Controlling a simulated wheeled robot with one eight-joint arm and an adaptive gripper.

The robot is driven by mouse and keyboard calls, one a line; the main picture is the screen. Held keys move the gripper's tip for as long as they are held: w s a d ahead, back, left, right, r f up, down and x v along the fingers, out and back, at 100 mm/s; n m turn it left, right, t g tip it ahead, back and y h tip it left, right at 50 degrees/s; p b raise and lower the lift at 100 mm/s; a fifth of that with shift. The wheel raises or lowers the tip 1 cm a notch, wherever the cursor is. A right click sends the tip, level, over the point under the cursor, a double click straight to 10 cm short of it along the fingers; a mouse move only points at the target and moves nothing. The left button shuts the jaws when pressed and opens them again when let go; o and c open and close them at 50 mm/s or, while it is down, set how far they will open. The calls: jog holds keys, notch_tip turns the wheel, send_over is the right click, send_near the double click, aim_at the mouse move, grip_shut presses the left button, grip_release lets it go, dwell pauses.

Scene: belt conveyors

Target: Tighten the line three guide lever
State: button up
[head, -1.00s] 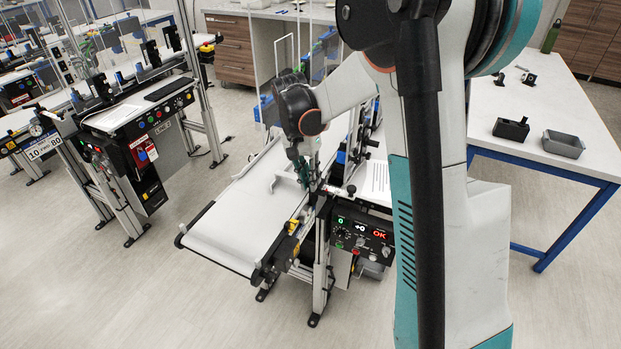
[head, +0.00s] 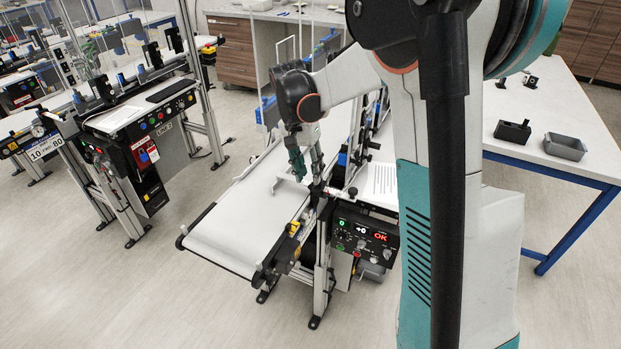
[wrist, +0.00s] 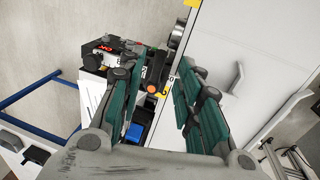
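In the wrist view, a black lever-like part with an orange end (wrist: 152,88) shows between the fingers of my gripper (wrist: 158,82), beside the belt's edge. I take it for the guide lever, but no label confirms this. The green fingers are spread apart to either side of it, and I see no clear grip on it. In the head view my gripper (head: 311,178) points down over the near right edge of the white conveyor belt (head: 235,223). The lever is hard to make out there, among dark parts under the fingertips.
A control panel (head: 365,238) with green and red displays, reading OK, is just right of the gripper. Another line's station (head: 140,130) stands left. A table (head: 590,165) with small bins is right. Floor in front is clear.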

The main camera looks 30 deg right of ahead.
notch_tip(320, 180, up, 9)
jog(key=w+a, duration=0.1)
jog(key=shift+w+f, duration=0.15)
jog(key=shift+f, duration=0.05)
dwell(0.4)
jog(key=s+a+f+n+t+b, duration=0.2)
jog(key=s+n+t, duration=0.1)
jog(key=s, duration=0.4)
jog(key=s+a+f+n+t+y+b, duration=0.1)
jog(key=s+a+f+n+t+b, duration=0.2)
jog(key=s, duration=0.5)
jog(key=s+a+f+n+t+b, duration=0.2)
jog(key=s+a+f+n+b, duration=0.1)
jog(key=s, duration=0.5)
jog(key=shift+s+a+n+t, duration=0.25)
jog(key=shift+n+t, duration=0.15)
jog(key=shift+n, duration=0.1)
jog(key=shift+f, duration=0.1)
